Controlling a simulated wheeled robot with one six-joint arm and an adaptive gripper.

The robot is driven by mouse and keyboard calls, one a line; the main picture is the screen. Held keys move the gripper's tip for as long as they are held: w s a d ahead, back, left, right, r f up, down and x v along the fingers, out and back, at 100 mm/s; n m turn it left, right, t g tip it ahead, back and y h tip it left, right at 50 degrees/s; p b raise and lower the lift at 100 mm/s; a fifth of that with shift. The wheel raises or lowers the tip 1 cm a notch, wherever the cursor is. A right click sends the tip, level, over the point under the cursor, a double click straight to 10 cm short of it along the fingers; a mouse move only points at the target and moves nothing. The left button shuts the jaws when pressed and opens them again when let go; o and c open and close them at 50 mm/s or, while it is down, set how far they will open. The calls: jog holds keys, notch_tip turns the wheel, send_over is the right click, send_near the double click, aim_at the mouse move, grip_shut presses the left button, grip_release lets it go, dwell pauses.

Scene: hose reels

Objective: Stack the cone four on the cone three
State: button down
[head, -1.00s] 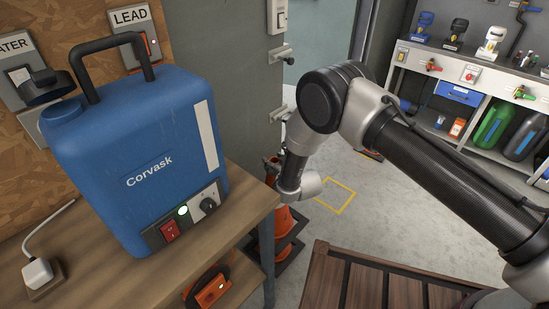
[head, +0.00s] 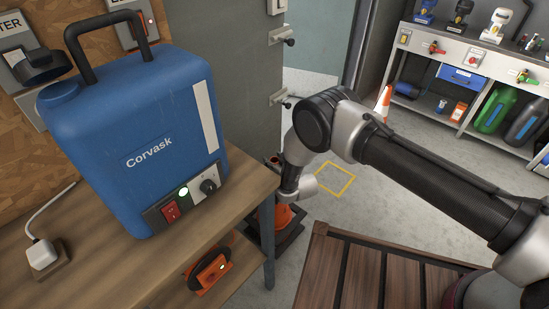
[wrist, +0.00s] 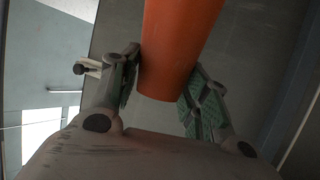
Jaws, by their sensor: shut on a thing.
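An orange cone (wrist: 178,45) is between the two fingers of my gripper (wrist: 158,92) in the wrist view, its narrow end toward the palm. In the head view, my gripper is mostly hidden behind the wrist link and the bench corner. Orange cone surface (head: 283,217) with a dark square base (head: 290,238) shows just below my wrist, beside the bench leg. The overlap hides whether the held cone touches another cone under it. Cone numbers cannot be read. Another orange cone with a white band (head: 384,102) stands at the back, near the shelves.
The wooden bench (head: 235,205) with a blue Corvask canister (head: 150,150) is close on the left. A yellow floor square (head: 335,179) is clear. A slatted wooden surface (head: 345,270) lies in front. Shelving (head: 470,70) stands at the back right.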

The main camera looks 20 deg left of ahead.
notch_tip(320, 180, down, 11)
jog(key=shift+f, duration=0.2)
dwell(0.8)
jog(key=c, duration=0.6)
grip_release()
jog(key=shift+c, duration=0.2)
jog(key=v, duration=1.2)
